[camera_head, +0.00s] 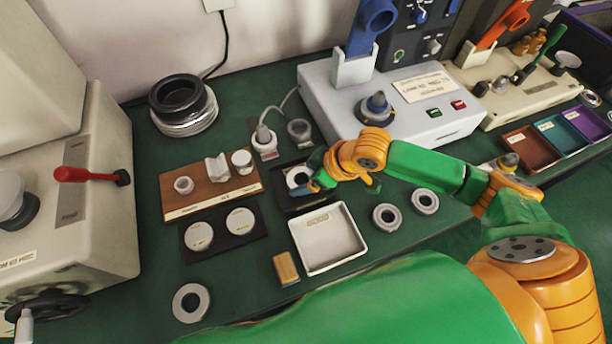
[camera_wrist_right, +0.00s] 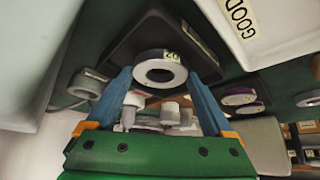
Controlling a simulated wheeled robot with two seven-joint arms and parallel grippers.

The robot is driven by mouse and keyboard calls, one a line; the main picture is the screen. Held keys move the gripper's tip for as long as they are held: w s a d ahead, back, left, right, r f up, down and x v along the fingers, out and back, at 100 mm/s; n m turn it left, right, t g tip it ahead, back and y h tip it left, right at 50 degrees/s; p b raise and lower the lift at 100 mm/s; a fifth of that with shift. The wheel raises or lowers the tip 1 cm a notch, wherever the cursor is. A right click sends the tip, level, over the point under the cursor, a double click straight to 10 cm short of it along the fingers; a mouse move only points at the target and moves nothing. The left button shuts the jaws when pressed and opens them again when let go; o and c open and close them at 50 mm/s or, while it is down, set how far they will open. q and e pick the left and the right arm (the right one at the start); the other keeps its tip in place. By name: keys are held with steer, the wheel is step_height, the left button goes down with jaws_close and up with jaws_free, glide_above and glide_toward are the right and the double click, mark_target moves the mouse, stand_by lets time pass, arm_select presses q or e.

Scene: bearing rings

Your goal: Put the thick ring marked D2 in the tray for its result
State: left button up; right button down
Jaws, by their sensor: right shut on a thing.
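The thick grey ring (camera_wrist_right: 160,68) has a pale tag that seems to read D2, upside down in the right wrist view. It also shows in the head view (camera_head: 297,176) at a black square tray (camera_head: 291,202). My right gripper (camera_head: 318,181) has its blue fingers on either side of the ring and is shut on it. Whether the ring is clear of the black tray is hard to tell. A white tray (camera_head: 332,254) stands just in front; its label reads GOOD in the right wrist view (camera_wrist_right: 238,14). My left gripper is not in view.
Loose rings lie at right (camera_head: 385,216), (camera_head: 425,201) and front left (camera_head: 191,302). A wooden block (camera_head: 286,268) sits beside the white tray. A wooden stand (camera_head: 208,193) is at left. Brown (camera_head: 528,151), teal and purple trays are far right. A grey machine (camera_head: 400,105) stands behind.

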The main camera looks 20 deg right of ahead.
steer(key=shift+f, duration=0.1)
jaws_free()
steer(key=p+v, duration=0.1)
steer(key=v, duration=1.1)
